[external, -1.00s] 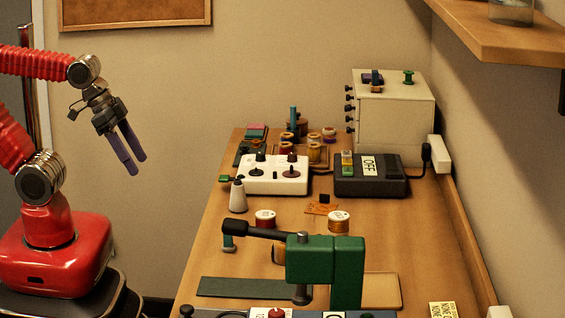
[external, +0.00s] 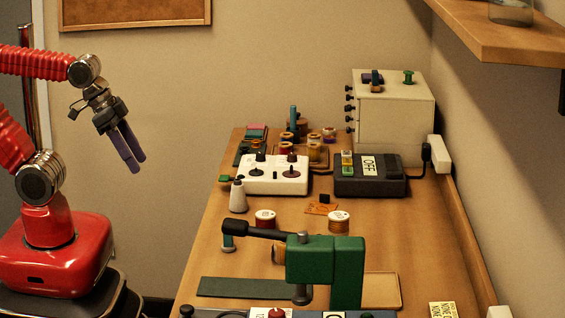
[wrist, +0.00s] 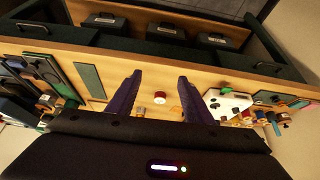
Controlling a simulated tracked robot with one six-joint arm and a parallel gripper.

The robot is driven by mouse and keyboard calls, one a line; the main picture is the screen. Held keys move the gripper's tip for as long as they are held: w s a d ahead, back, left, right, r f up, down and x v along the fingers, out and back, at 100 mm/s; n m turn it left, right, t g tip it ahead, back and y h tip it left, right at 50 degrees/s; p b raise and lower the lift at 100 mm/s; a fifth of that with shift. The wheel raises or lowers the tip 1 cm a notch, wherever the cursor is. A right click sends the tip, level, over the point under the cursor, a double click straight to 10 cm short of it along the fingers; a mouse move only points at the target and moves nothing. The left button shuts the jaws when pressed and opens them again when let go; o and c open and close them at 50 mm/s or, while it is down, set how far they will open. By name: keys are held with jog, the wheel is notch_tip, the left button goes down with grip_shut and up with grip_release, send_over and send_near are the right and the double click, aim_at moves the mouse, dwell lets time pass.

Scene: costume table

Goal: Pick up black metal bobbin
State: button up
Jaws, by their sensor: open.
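My gripper (external: 138,165) has two purple fingers, parted and empty. It hangs in the air left of the table's edge, well apart from everything on the table. In the wrist view my gripper (wrist: 160,77) is also open, with a red spool showing between its fingers in the distance. I cannot make out the black metal bobbin with certainty. A small black piece (external: 324,198) on an orange card at mid-table may be it, but its shape is too small to tell.
The table (external: 390,225) holds a white box (external: 272,182) with knobs, a dark box marked OFF (external: 370,185), a white cone (external: 238,197), a red spool (external: 265,219) and an orange spool (external: 339,222). A green machine (external: 325,262) with a black arm stands in front. A shelf (external: 505,38) overhangs the right.

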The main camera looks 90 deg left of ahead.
jog(key=w+a+f+n+g+y, duration=0.1)
jog(key=w+a+f+n, duration=0.3)
jog(key=a, duration=1)
jog(key=w+a+f+n+g+y, duration=0.15)
jog(key=w+a, duration=0.45)
jog(key=a, duration=0.8)
jog(key=w+a+f+n+g, duration=0.15)
jog(key=w+a+n, duration=0.3)
jog(key=a, duration=0.95)
jog(key=w+a+r+t+y, duration=0.1)
jog(key=w+a+r, duration=0.3)
jog(key=a, duration=0.1)
jog(key=shift+w+a+n, duration=0.2)
jog(key=shift+a+n, duration=0.05)
jog(key=shift+n, duration=0.05)
jog(key=shift+f, duration=0.1)
send_over(245, 151)
jog(key=s, duration=0.1)
jog(key=f, duration=0.8)
jog(key=shift+s+d, duration=0.2)
jog(key=shift+d, duration=0.15)
